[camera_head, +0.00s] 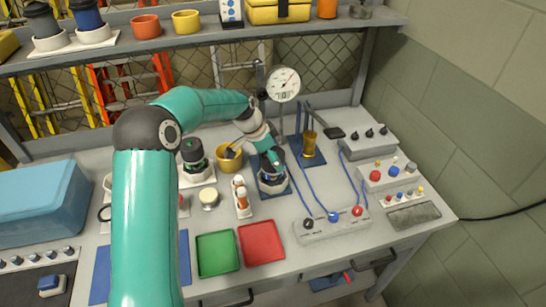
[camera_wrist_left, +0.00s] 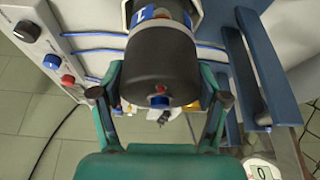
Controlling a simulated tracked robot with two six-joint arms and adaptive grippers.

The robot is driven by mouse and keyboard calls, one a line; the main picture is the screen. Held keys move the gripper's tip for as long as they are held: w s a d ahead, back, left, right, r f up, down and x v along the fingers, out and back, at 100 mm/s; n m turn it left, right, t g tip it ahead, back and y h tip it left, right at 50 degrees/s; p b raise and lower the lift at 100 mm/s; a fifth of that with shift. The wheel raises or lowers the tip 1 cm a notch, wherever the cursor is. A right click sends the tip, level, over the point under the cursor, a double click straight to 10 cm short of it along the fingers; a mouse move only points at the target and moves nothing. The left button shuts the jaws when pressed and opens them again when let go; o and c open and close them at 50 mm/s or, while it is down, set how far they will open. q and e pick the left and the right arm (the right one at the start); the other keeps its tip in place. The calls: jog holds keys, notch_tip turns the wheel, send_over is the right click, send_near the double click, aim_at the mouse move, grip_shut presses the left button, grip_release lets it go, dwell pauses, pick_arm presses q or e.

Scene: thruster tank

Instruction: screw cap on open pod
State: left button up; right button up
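A dark pod (camera_head: 271,182) stands in a holder on a blue mat (camera_head: 287,189) at the middle of the bench. My left gripper (camera_head: 268,158) is right above it and hides its top. In the left wrist view, the dark cylinder (camera_wrist_left: 157,60) shows a blue-and-white band and a small blue and red centre. The fingers of my left gripper (camera_wrist_left: 160,82) lie on either side of it, close to its wall. I cannot tell whether they touch it, or whether the dark part is a cap. My right gripper is not in view.
Another dark pod (camera_head: 194,153) with a green band stands on a white base. A round cream piece (camera_head: 209,197), small bottles (camera_head: 241,196), a green tray (camera_head: 217,253) and a red tray (camera_head: 261,242) are nearby. A dial gauge (camera_head: 283,83) and blue cables stand close right.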

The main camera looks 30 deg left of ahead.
pick_arm(q)
jog(key=o, duration=0.4)
jog(key=shift+r, duration=0.1)
